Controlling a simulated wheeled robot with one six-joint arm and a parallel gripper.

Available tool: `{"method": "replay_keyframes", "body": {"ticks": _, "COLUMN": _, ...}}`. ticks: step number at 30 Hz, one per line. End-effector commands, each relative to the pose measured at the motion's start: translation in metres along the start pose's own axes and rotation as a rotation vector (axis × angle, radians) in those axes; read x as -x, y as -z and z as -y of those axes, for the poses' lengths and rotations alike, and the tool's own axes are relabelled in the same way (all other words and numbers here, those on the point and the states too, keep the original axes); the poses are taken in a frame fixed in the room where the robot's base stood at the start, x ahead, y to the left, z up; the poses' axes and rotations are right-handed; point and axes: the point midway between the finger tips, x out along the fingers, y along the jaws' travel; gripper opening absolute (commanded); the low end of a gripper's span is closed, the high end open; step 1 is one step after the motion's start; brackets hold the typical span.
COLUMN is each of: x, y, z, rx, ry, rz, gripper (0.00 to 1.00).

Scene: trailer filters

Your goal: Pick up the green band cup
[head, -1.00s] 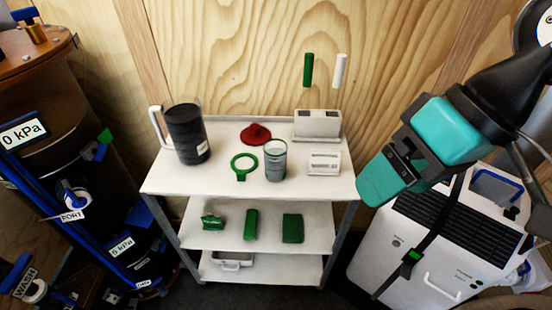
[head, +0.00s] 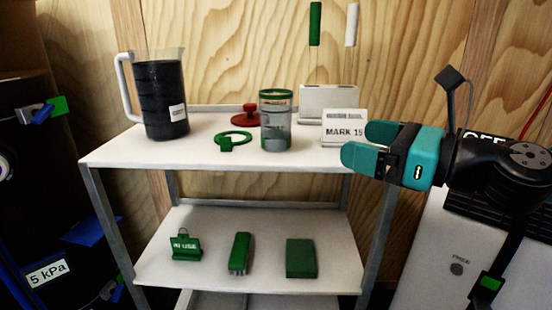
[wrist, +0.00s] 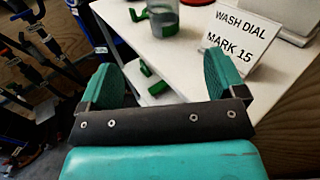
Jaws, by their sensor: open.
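The green band cup (head: 275,122) is a clear cup with a green band at its rim and grey contents low inside. It stands upright on the top shelf of the white cart (head: 200,157). In the wrist view the cup (wrist: 164,18) shows at the top, beyond my fingers, its upper part cut off by the frame edge. My gripper (head: 368,145) has teal fingers, open and empty, to the right of the cup at the cart's right end. The gripper also shows in the wrist view (wrist: 165,85), with a gap between its fingers.
A sign reading MARK 15 (head: 344,128) stands between cup and gripper, slightly behind. A green ring (head: 233,138) lies left of the cup, a red knobbed lid (head: 246,116) behind it. A dark-filled jug (head: 160,95) stands further left. A white holder (head: 328,97) is at the back.

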Motion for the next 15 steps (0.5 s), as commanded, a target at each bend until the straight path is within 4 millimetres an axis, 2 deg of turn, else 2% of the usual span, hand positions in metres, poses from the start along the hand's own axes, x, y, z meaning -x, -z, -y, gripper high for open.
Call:
{"method": "replay_keyframes", "body": {"ticks": 1, "x": 0.0, "y": 0.005, "z": 0.003, "rx": -0.029, "ry": 0.013, "rz": 0.009, "gripper": 0.89}}
{"method": "replay_keyframes", "body": {"ticks": 5, "x": -0.006, "y": -0.001, "z": 0.007, "rx": -0.062, "ry": 0.02, "rz": 0.02, "gripper": 0.89}}
{"method": "replay_keyframes", "body": {"ticks": 11, "x": -0.025, "y": -0.005, "z": 0.005, "rx": -0.061, "ry": 0.019, "rz": 0.012, "gripper": 0.89}}
{"method": "replay_keyframes", "body": {"ticks": 15, "x": -0.057, "y": -0.006, "z": 0.005, "rx": -0.055, "ry": 0.015, "rz": 0.014, "gripper": 0.89}}
